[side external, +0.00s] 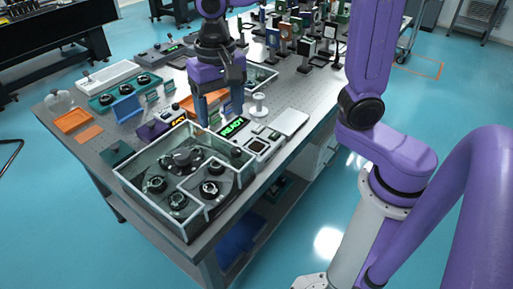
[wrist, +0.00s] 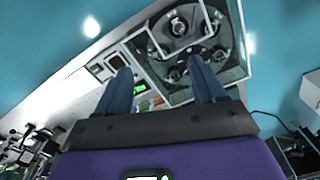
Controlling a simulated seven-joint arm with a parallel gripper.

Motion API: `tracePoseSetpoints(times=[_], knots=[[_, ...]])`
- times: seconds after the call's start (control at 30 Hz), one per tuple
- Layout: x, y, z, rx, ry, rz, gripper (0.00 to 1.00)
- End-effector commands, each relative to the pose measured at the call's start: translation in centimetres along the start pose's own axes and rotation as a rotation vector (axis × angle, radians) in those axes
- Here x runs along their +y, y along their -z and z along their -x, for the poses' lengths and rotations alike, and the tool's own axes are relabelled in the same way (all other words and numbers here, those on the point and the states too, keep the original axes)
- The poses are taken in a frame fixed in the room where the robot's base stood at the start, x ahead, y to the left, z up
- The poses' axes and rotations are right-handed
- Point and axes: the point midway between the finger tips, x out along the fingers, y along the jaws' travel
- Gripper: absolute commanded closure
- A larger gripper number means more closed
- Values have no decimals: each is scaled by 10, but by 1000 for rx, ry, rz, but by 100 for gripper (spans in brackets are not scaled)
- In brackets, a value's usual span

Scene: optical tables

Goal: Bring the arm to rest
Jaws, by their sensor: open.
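My gripper (side external: 221,108) hangs over the optical table (side external: 285,148), its two blue fingers pointing down and apart, with nothing visible between them. In the wrist view my gripper (wrist: 165,88) also shows its fingers spread, with the table behind. A green-lit READY display (side external: 233,127) stands close beside the fingers; whether they touch it I cannot tell. The purple arm is bent and raised above the table.
A clear-walled bin (side external: 160,158) with several round dark parts stands at the table's front corner. A white box (side external: 291,122), a white spool (side external: 259,104) and orange trays (side external: 74,120) lie around. Several upright optics mounts (side external: 285,35) crowd the far end. Blue floor is open beyond the table edges.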

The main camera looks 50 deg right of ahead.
Motion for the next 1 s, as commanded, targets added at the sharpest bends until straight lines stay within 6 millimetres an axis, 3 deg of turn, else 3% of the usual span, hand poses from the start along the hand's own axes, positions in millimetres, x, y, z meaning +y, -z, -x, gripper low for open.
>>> tracePoseSetpoints(times=[0.7, 1.0], knots=[[140, -114, -44, 5, 14, 1202, 31], [166, -135, -53, 9, 17, 1427, 31]])
